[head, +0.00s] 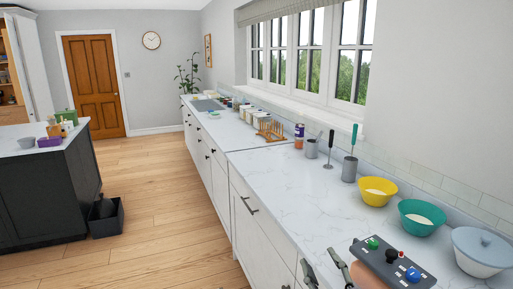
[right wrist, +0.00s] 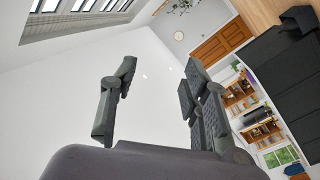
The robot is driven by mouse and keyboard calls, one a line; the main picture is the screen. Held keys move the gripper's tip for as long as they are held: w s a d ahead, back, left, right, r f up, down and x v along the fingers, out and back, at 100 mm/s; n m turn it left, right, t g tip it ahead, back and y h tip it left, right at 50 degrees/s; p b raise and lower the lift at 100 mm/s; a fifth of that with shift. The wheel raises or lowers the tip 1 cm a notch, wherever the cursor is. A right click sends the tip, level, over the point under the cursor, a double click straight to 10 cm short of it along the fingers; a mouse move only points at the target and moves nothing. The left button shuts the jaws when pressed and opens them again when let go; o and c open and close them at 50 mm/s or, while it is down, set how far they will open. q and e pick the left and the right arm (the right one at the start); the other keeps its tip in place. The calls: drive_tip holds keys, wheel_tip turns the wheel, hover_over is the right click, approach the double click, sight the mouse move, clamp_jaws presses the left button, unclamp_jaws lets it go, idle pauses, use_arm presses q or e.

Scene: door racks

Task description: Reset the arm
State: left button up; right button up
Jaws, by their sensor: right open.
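My right gripper (head: 325,268) is at the bottom edge of the head view, in front of the near end of the white counter. Its two dark fingers stand apart with nothing between them. In the right wrist view my right gripper (right wrist: 158,80) is also open and empty, with wall and ceiling behind the fingers. The wrist camera sees the room tilted. Most of my right arm is outside the head view. My left gripper is in neither view.
A dark control box (head: 390,264) with coloured knobs is close to my right gripper. The wooden floor (head: 165,190) at left is mostly clear.

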drive_tip(key=s+d+f+m+g+h, duration=0.25)
drive_tip(key=s+f+g, duration=0.2)
drive_tip(key=f, duration=0.35)
drive_tip(key=s+d+f+m+g+h, duration=0.1)
drive_tip(key=s+d+f+m+g, duration=0.15)
drive_tip(key=s+f, duration=0.45)
drive_tip(key=s+d+f+m+g, duration=0.1)
drive_tip(key=s+f+g, duration=0.35)
drive_tip(key=s, duration=0.35)
drive_tip(key=s+f+g, duration=0.4)
drive_tip(key=s+f, duration=0.1)
drive_tip(key=s, duration=0.4)
wheel_tip(320, 180, down, 26)
drive_tip(key=s+d+f+g, duration=0.2)
drive_tip(key=s+d+f, duration=0.1)
drive_tip(key=s+f, duration=1.3)
drive_tip(key=shift+s+d+f, duration=0.15)
drive_tip(key=shift+s+f, duration=0.05)
drive_tip(key=shift+s, duration=0.45)
